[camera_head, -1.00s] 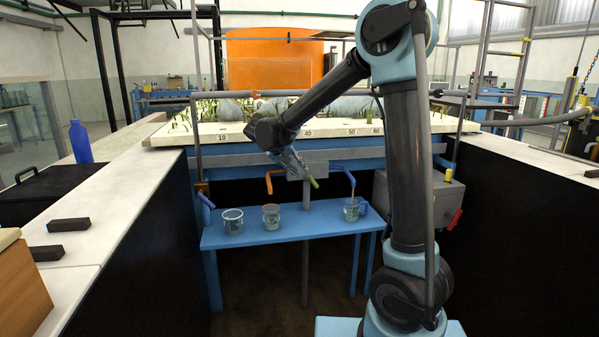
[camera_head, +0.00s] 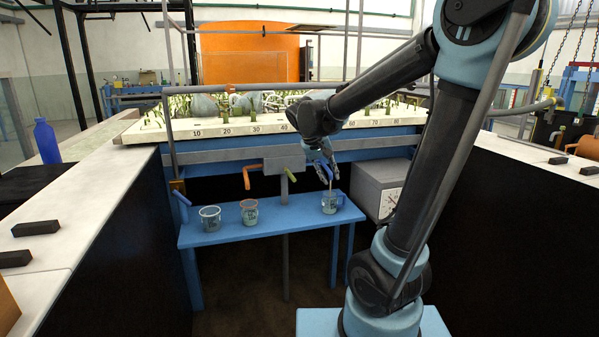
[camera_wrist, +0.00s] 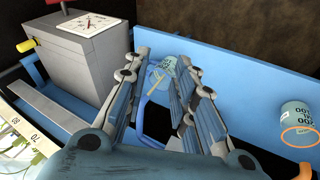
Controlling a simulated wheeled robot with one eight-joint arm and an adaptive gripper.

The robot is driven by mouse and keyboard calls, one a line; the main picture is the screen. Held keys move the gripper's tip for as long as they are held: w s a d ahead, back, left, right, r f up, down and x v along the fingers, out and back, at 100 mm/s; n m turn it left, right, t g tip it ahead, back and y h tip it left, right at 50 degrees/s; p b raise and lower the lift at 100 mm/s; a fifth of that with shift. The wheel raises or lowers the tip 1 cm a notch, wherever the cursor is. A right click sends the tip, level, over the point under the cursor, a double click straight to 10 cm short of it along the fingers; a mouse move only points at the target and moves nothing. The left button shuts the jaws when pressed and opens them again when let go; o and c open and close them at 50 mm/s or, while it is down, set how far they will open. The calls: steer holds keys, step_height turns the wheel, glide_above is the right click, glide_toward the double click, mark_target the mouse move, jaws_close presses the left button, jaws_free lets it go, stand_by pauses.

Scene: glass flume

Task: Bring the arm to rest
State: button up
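My gripper (camera_head: 326,180) hangs at the end of my bent arm, pointing down above the right-hand beaker (camera_head: 329,203) on the blue bench (camera_head: 270,226). Whether the fingers touch the stick I cannot tell. My upper arm reaches out to the left from the column on the right.
Two more beakers, one plain (camera_head: 210,219) and one orange-rimmed (camera_head: 249,212), stand left on the bench. An orange handle (camera_head: 249,177) and a green handle (camera_head: 290,174) hang behind. A grey box with a dial (camera_head: 378,186) is right of my gripper. White-topped walls flank both sides.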

steer(key=s+d+f+y, duration=0.1)
steer(key=s+d+f, duration=0.2)
steer(key=s, duration=0.5)
steer(key=s+d+f+m+g+y, duration=0.1)
steer(key=s+d+f+y, duration=0.1)
steer(key=s+f, duration=0.3)
steer(key=s+d+f+y, duration=0.1)
steer(key=s+d+f, duration=0.3)
steer(key=s, duration=0.7)
steer(key=shift+d+f+m+g, duration=0.15)
steer(key=shift+f+m+g, duration=0.15)
steer(key=shift+f, duration=0.05)
steer(key=shift+s, duration=0.1)
steer(key=shift+w+f, duration=0.2)
steer(key=shift+w, duration=0.25)
stand_by(4.7)
